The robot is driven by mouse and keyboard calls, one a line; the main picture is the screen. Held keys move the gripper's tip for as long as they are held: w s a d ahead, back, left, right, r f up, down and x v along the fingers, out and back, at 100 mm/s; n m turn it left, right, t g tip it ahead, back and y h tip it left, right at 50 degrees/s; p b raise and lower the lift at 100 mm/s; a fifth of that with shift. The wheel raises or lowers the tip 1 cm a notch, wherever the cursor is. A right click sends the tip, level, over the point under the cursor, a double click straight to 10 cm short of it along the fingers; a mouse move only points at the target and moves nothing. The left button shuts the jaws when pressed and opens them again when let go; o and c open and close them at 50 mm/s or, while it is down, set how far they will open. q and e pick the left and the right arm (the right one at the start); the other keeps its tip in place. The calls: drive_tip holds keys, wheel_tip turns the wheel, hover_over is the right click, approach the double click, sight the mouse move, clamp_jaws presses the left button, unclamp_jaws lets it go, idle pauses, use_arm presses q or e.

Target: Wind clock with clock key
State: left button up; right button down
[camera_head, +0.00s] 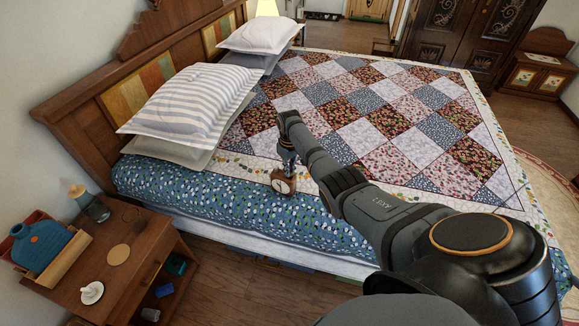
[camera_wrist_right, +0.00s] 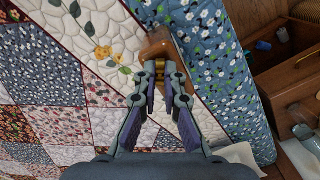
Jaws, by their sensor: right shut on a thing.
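A small wooden clock (camera_head: 283,183) with a round white dial is at the near side of the bed, its face toward the head camera. In the right wrist view, the clock's brown wooden top (camera_wrist_right: 157,44) shows with a brass piece, seemingly its handle (camera_wrist_right: 160,69), between the fingertips. My right gripper (camera_head: 286,160) is above the clock and shut on that brass piece; it also shows in the right wrist view (camera_wrist_right: 160,80). I cannot tell whether the clock touches the bedding. I do not make out a clock key. My left gripper is not in view.
The bed with a patchwork quilt (camera_head: 385,115) fills the middle, with striped pillows (camera_head: 190,98) at its headboard. A wooden nightstand (camera_head: 137,262) at lower left holds a blue object (camera_head: 40,245), a glass (camera_head: 94,208), a round mat (camera_head: 119,254) and a white saucer (camera_head: 92,293).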

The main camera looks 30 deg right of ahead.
drive_tip(key=m+p, duration=0.1)
drive_tip(key=m, duration=0.1)
drive_tip(key=shift+r+m, duration=0.15)
drive_tip(key=shift+m, duration=0.25)
drive_tip(key=m+p, duration=0.1)
drive_tip(key=m, duration=0.2)
drive_tip(key=shift+m, duration=0.3)
drive_tip(key=m, duration=0.3)
drive_tip(key=shift+m+p, duration=0.3)
drive_tip(key=shift+p, duration=0.1)
drive_tip(key=m, duration=0.3)
drive_tip(key=shift+m, duration=0.4)
drive_tip(key=m+p, duration=0.1)
drive_tip(key=m, duration=1)
drive_tip(key=shift+w+m, duration=0.1)
drive_tip(key=shift+m, duration=2.1)
